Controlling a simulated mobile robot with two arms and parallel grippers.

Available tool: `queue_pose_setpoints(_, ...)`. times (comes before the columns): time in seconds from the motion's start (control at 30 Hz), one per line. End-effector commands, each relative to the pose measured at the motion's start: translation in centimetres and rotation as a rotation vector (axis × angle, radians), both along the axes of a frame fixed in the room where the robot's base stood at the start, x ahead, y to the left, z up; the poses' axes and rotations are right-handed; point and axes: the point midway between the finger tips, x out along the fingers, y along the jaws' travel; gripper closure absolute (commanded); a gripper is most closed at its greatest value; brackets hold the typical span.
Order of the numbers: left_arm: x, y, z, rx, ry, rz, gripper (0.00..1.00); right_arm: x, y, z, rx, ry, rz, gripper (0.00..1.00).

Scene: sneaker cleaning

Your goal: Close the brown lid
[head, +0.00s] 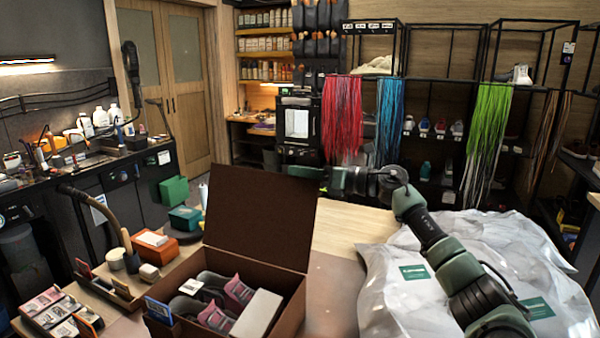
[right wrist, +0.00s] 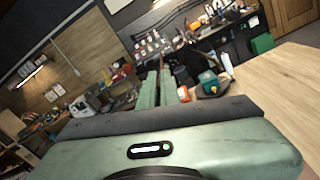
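The brown lid (head: 258,215) stands raised and open at the back of a brown box (head: 300,312) in the head view. It leans back slightly, and its inner face is toward me. The box holds grey and pink sneakers (head: 230,290) and a pale block (head: 257,315). My right gripper (head: 294,171) reaches in from the right near the lid's upper right edge, apparently behind it; contact is unclear. In the right wrist view my right gripper's green fingers (right wrist: 158,88) lie close together, with nothing clearly held. My left gripper is not in view.
A white plastic-wrapped bundle (head: 410,285) lies right of the box, under my right arm. Bare wooden tabletop (head: 345,228) shows behind the box. An orange box (head: 168,247) and a teal box (head: 185,218) stand left of the lid. Card racks (head: 60,312) are at the front left.

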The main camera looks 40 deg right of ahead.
Motion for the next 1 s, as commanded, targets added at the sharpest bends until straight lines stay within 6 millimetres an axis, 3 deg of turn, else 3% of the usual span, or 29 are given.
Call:
queue_pose_setpoints(0.27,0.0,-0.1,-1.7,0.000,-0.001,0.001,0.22,-0.9,1.6,0.2,-0.069,-0.037,0.001,1.00)
queue_pose_setpoints(0.7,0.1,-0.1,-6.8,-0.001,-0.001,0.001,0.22,-4.8,8.7,1.0,-0.345,-0.188,0.002,1.00)
queue_pose_setpoints(1.0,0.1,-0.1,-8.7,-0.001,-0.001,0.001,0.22,-6.8,12.3,0.7,-0.488,-0.267,0.003,1.00)
